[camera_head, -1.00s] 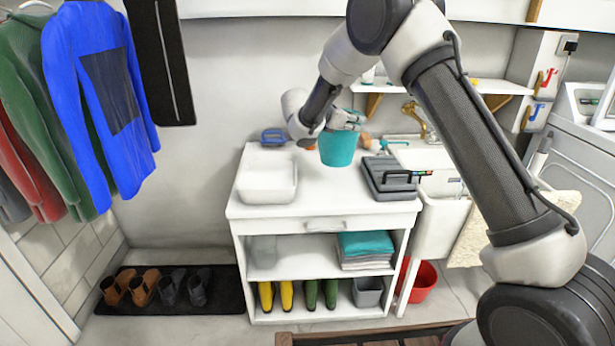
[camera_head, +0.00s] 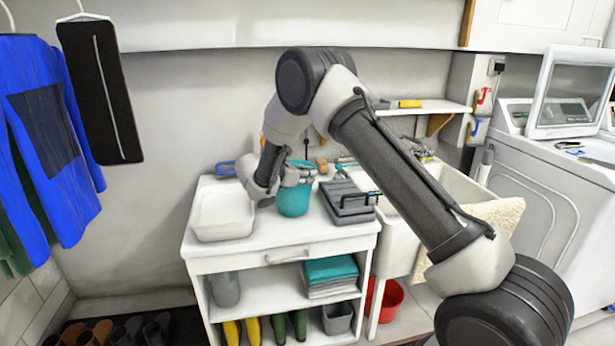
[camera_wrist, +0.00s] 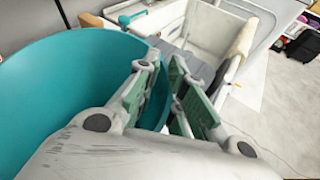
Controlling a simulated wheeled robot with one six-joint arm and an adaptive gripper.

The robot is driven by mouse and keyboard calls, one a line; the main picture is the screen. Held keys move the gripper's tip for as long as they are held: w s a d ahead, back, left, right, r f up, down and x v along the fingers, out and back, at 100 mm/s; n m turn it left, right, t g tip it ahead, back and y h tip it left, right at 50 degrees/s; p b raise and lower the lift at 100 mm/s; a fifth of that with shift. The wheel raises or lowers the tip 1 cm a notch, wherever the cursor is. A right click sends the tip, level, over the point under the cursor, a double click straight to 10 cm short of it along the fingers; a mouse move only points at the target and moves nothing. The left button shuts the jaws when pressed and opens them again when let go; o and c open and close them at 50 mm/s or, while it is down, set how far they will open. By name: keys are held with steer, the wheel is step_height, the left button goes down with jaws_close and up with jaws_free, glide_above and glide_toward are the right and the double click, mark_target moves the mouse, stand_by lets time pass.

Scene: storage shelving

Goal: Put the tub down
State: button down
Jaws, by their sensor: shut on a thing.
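The tub (camera_head: 294,201) is a teal, open-topped container over the white counter. It looks upright, between a white basin and a grey case. Its base is at or very close to the counter top; I cannot tell whether it touches. My gripper (camera_head: 286,180) is at the tub's upper edge, partly hidden by my arm. In the wrist view the tub (camera_wrist: 60,85) fills the left side. My gripper (camera_wrist: 168,98) there is shut on its rim, one finger on each side of the wall.
The white basin (camera_head: 222,232) stands left of the tub and the grey case (camera_head: 347,208) close on its right. A blue item (camera_head: 225,168) lies behind. The counter (camera_head: 265,240) has a bare strip in front. A sink and washing machine (camera_head: 560,180) stand to the right.

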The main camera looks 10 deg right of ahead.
steer(key=c, duration=1.5)
jaws_free()
steer(key=shift+f, duration=0.15)
